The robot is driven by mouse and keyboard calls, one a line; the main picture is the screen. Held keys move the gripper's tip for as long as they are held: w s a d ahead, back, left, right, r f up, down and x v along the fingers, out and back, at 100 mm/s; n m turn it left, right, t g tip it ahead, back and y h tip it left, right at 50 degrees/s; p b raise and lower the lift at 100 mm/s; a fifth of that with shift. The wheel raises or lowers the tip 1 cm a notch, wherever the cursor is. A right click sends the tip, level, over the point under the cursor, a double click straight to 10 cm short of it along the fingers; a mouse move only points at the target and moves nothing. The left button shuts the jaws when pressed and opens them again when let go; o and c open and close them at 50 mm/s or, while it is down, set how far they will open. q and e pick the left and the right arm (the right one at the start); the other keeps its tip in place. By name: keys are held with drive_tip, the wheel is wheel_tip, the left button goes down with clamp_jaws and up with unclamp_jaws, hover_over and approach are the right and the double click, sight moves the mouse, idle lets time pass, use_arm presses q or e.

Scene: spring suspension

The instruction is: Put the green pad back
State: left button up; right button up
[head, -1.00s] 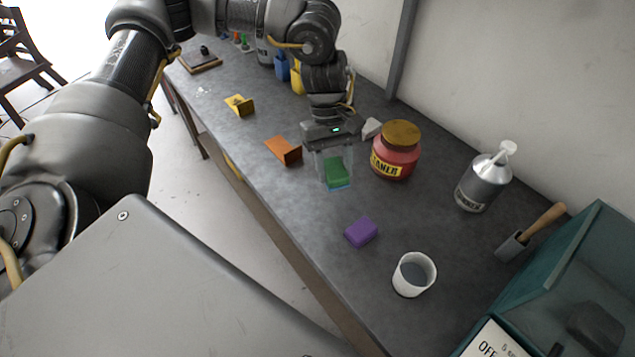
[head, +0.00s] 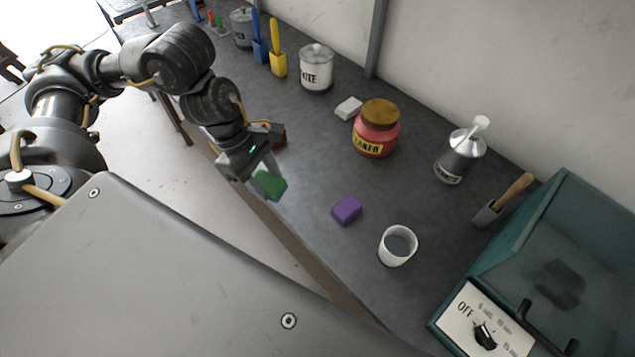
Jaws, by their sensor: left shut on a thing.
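The green pad (head: 271,184) is between the fingers of my left gripper (head: 268,182), which is shut on it. The gripper holds it near the front edge of the grey workbench (head: 310,210); I cannot tell its exact height. An orange-brown block (head: 279,137) is just behind the gripper, mostly hidden by it. A purple block (head: 347,210) lies on the bench to the right of the green pad. My right gripper is not in view.
A white cup (head: 397,246), a red jar (head: 376,130), a white block (head: 348,108), a metal pump bottle (head: 460,152), a wooden-handled tool (head: 504,203) and a teal machine (head: 465,284) are to the right. A white canister (head: 316,70) stands behind. Bench around the purple block is clear.

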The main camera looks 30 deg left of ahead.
use_arm(q)
drive_tip(key=shift+a, duration=0.1)
drive_tip(key=w+d+f, duration=0.1)
drive_tip(key=w+f, duration=0.2)
drive_tip(key=w, duration=0.1)
drive_tip(key=w+d+f, duration=0.2)
drive_tip(key=w+f, duration=0.1)
drive_tip(key=w, duration=0.1)
drive_tip(key=w+d+f, duration=0.1)
drive_tip(key=w+f, duration=0.1)
drive_tip(key=w, duration=0.2)
drive_tip(key=shift+w+d+f, duration=0.15)
drive_tip(key=shift+d+f, duration=0.1)
drive_tip(key=shift+f, duration=0.15)
drive_tip(key=shift+w+d+f+p, duration=0.15)
drive_tip(key=shift+w+f+p, duration=0.2)
drive_tip(key=shift+f, duration=0.3)
drive_tip(key=shift+f+p, duration=0.55)
drive_tip(key=shift+f, duration=0.75)
drive_tip(key=shift+w+f, duration=0.1)
drive_tip(key=shift+f, duration=0.05)
